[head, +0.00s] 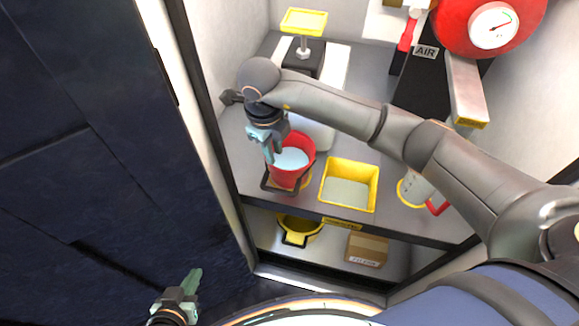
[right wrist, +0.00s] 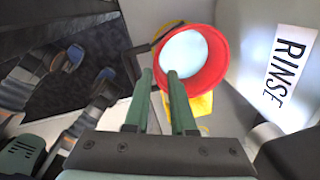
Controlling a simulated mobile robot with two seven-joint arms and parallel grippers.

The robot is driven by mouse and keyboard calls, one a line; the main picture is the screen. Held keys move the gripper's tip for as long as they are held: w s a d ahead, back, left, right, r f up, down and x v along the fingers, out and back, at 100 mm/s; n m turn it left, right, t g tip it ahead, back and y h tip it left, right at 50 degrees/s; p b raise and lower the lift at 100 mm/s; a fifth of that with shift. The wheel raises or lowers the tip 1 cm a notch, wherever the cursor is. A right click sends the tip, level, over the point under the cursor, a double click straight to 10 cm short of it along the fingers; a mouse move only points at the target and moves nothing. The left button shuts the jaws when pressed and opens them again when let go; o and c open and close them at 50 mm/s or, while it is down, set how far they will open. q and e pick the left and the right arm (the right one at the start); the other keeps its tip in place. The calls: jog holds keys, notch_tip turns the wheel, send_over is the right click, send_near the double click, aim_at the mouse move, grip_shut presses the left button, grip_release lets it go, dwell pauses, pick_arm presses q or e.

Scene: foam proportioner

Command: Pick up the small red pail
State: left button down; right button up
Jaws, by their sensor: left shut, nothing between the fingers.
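The small red pail (head: 296,175) stands on the grey shelf, with pale blue-white contents or interior and a dark handle at its side. It also shows in the right wrist view (right wrist: 222,66), just beyond my fingers. My right gripper (head: 273,156) is at the pail's left rim, pointing down. In the right wrist view its two fingers (right wrist: 160,76) are apart, one overlapping the pail's inside and one outside the rim; I cannot tell whether they touch it. My left gripper (head: 192,284) is shut and empty, low at the left, far from the pail.
A yellow square bin (head: 349,187) stands right of the pail. A clear jug with a red handle (head: 415,188) is further right. A yellow-topped stand (head: 303,22) is behind. A yellow pail (head: 298,229) and a cardboard box (head: 366,250) sit on the lower shelf.

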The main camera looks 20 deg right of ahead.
aim_at(276, 165)
jog(key=f, duration=0.5)
jog(key=shift+w+d+f, duration=0.15)
jog(key=shift+d+f, duration=0.05)
jog(key=shift+f, duration=0.05)
jog(key=shift+d+f+b, duration=0.15)
jog(key=shift+f+b, duration=0.15)
jog(key=shift+f, duration=1.1)
jog(key=shift+d+f+b, duration=0.15)
jog(key=shift+f+b, duration=0.1)
jog(key=shift+f, duration=1.1)
grip_shut()
jog(key=shift+r, duration=0.1)
